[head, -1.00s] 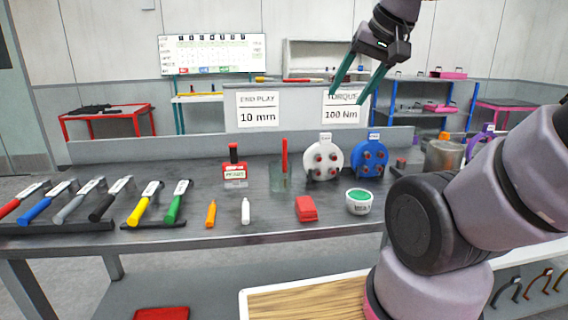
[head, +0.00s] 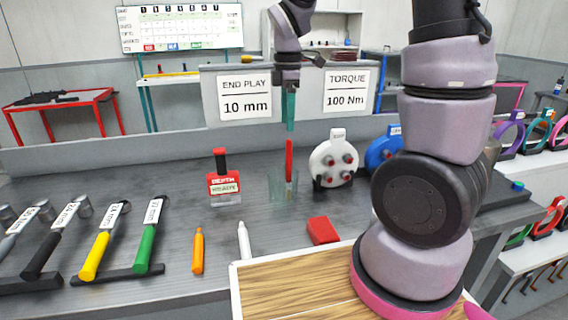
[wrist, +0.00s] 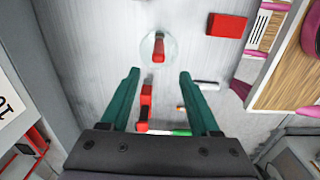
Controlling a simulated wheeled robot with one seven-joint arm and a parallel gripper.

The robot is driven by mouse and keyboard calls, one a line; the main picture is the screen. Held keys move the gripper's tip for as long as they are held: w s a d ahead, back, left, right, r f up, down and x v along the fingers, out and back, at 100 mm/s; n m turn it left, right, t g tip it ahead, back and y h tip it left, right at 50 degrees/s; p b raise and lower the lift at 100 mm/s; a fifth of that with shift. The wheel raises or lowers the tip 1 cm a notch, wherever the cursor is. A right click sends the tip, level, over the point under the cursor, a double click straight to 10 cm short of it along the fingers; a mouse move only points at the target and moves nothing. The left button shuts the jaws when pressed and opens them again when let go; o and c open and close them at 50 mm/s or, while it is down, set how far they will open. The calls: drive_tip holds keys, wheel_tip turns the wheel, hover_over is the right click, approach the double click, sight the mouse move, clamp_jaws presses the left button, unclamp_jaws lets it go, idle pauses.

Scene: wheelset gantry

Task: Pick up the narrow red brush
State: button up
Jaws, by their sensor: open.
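The narrow red brush (head: 289,160) stands upright in a clear glass jar (head: 284,188) on the grey bench. Its lower part shows through the glass. In the wrist view the brush (wrist: 159,50) appears from above inside the round jar, just beyond my fingertips and roughly centred between them. My gripper (head: 289,124) points down above the brush, its teal fingers seen edge-on in the head view. In the wrist view the two fingers (wrist: 160,74) are wide apart with nothing between their tips.
A red stamp (head: 224,184) stands left of the jar, and a white disc with red knobs (head: 333,162) stands right. A red block (head: 322,231) lies in front. Two signs (head: 246,97) stand behind. A wood-topped surface (head: 300,290) is nearest me.

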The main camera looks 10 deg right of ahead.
sight(289, 153)
drive_tip(key=shift+w+a+f, duration=0.1)
drive_tip(key=shift+w+f, duration=0.1)
drive_tip(key=shift+f, duration=0.2)
wheel_tip(289, 153, down, 5)
drive_tip(key=shift+r, duration=0.15)
drive_tip(key=f, duration=0.5)
drive_tip(key=shift+d+f, duration=0.3)
drive_tip(key=shift+d, duration=0.05)
clamp_jaws()
